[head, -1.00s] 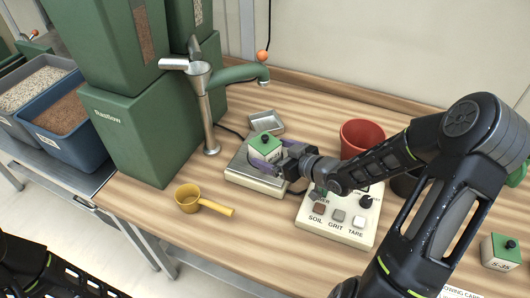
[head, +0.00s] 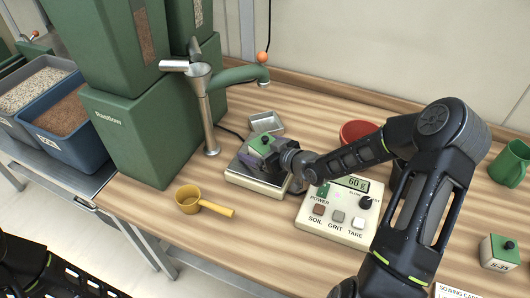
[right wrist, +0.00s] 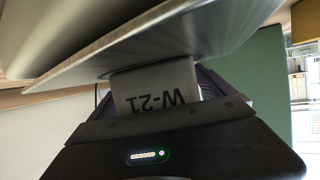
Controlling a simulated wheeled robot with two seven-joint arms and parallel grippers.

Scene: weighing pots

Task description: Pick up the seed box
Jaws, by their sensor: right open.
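A small cream box with a green lid and dark knob (head: 262,143) sits on the plate of the scale (head: 262,185). In the right wrist view its label (right wrist: 155,90) reads W-21, upside down. My right gripper (head: 257,157) is at this box, its jaws open around the lower part and partly hiding it. A similar cream box with a green top (head: 499,253), labelled S-35, stands at the right of the table, away from the gripper. I cannot tell from the labels which one is the seed box. My left gripper is out of view.
The scale's control panel (head: 338,215) shows 60 g. A yellow scoop (head: 203,202) lies left of it and a grey tray (head: 266,122) behind. A red pot (head: 358,131) is partly behind my right arm. A green mug (head: 510,163) stands at right. A green dispenser (head: 140,135) rises at left.

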